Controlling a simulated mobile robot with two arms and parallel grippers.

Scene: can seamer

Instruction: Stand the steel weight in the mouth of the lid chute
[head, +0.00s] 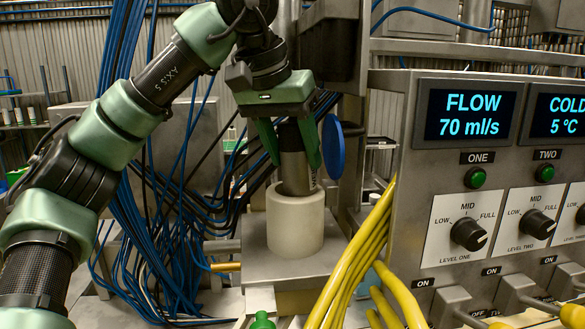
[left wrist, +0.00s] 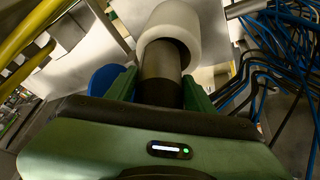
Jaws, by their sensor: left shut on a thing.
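The steel weight (head: 296,172) is a dark grey cylinder, a little tilted, with a brighter band at its lower end. My left gripper (head: 297,158) is shut on it from above, one green finger on each side. The pale cream cylinder that appears to be the lid chute (head: 295,226) stands upright directly below. The weight's lower end is at the chute's mouth. In the left wrist view the weight (left wrist: 161,62) reaches into the open mouth of the chute (left wrist: 172,22); how deep is hidden. My right gripper is not in view.
The chute stands on a grey metal block (head: 262,268). A blue disc (head: 333,147) is close to the right finger. Yellow hoses (head: 352,262) rise at the front right, beside the control panel (head: 462,145). Blue and black cables (head: 165,215) hang at the left.

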